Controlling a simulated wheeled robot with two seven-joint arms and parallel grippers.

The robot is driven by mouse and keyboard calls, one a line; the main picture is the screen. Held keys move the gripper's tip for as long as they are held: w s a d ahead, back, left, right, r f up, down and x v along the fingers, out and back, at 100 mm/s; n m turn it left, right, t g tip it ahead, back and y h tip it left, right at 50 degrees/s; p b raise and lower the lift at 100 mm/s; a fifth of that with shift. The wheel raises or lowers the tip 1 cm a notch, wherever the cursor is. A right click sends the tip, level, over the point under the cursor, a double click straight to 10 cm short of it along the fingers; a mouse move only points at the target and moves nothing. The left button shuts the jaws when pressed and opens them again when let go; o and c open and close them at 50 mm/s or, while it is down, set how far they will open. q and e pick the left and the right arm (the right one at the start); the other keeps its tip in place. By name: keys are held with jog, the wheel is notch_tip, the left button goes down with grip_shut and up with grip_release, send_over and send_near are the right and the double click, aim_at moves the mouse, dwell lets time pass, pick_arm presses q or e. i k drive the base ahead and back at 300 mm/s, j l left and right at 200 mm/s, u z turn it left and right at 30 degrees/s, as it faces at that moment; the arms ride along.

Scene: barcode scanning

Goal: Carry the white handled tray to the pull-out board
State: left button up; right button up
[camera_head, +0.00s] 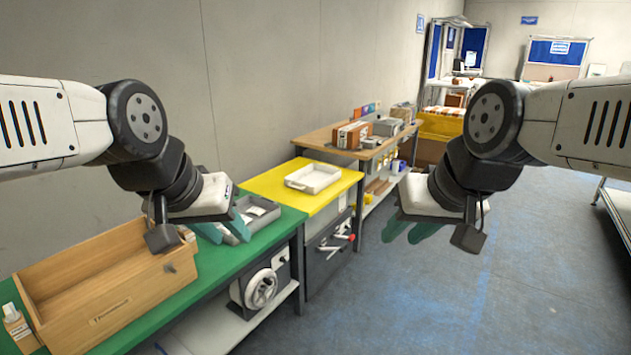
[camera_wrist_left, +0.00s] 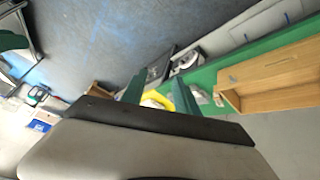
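The white tray (camera_head: 313,178) sits on the yellow bench top (camera_head: 262,184), beyond both grippers and between them in the head view. My right gripper (camera_head: 410,231) is open and empty over the floor side, right of the benches. I cannot tell which surface is the pull-out board.
The green bench (camera_head: 205,268) holds a wooden box (camera_head: 110,285) and a grey metal tray (camera_head: 258,212). A handwheel (camera_head: 261,288) and a red-knobbed lever (camera_head: 345,240) stick out at the bench fronts. A wooden bench (camera_head: 322,140) with boxes stands behind. The blue floor (camera_head: 400,300) is clear.

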aim_at(314, 179)
jog(key=i+l, duration=0.2)
jog(key=i, duration=0.4)
jog(key=i+l, duration=0.25)
jog(key=i, duration=0.35)
jog(key=i+l+z, duration=0.1)
jog(key=i, duration=0.5)
jog(key=i+l, duration=0.25)
jog(key=i, duration=0.4)
jog(key=i+l, duration=0.2)
jog(key=i, duration=0.4)
